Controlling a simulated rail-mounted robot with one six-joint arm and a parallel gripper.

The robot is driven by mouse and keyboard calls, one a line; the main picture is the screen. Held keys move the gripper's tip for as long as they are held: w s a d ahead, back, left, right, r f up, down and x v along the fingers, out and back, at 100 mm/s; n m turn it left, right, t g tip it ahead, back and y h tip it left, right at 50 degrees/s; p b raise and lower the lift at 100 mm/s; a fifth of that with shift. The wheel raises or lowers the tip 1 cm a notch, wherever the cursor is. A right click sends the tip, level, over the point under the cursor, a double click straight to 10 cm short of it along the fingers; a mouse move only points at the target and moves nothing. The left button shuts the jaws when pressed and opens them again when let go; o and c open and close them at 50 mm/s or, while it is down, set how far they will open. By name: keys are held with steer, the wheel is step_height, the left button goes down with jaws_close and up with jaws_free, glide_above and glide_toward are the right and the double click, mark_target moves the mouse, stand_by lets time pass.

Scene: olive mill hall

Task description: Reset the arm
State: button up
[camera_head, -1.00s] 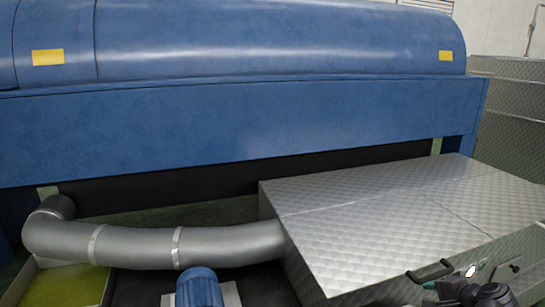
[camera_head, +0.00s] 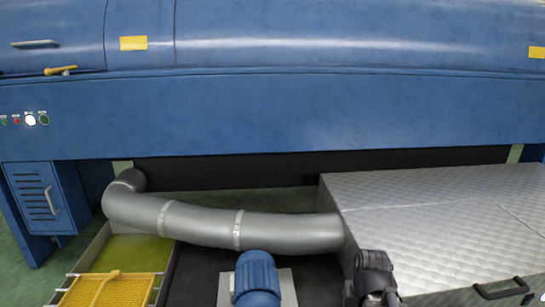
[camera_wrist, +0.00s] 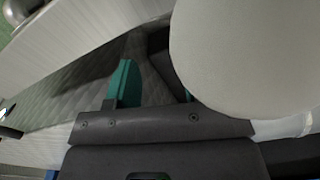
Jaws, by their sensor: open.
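My gripper (camera_wrist: 155,88) shows in the wrist view, with a teal finger on the left and a second one partly hidden behind a large pale rounded shape (camera_wrist: 235,50). The fingers are apart, and nothing shows between them. I cannot tell what the pale shape is. In the head view, a dark part of my arm (camera_head: 375,277) stands low, in front of the left end of the quilted metal box. The fingers cannot be made out there.
A blue machine (camera_head: 280,115) spans the back. The quilted metal box (camera_head: 440,220) fills the right. A grey pipe (camera_head: 205,223) runs to it above a blue motor (camera_head: 256,280). A yellow basket (camera_head: 110,290) sits at lower left, beside a control box (camera_head: 45,197).

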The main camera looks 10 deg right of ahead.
steer(key=w+a+n, duration=0.2)
steer(key=a+n, duration=0.2)
steer(key=a, duration=0.8)
step_height(320, 180, up, 32)
steer(key=p, duration=3.2)
steer(key=shift+a, duration=0.35)
steer(key=shift+s+r, duration=0.1)
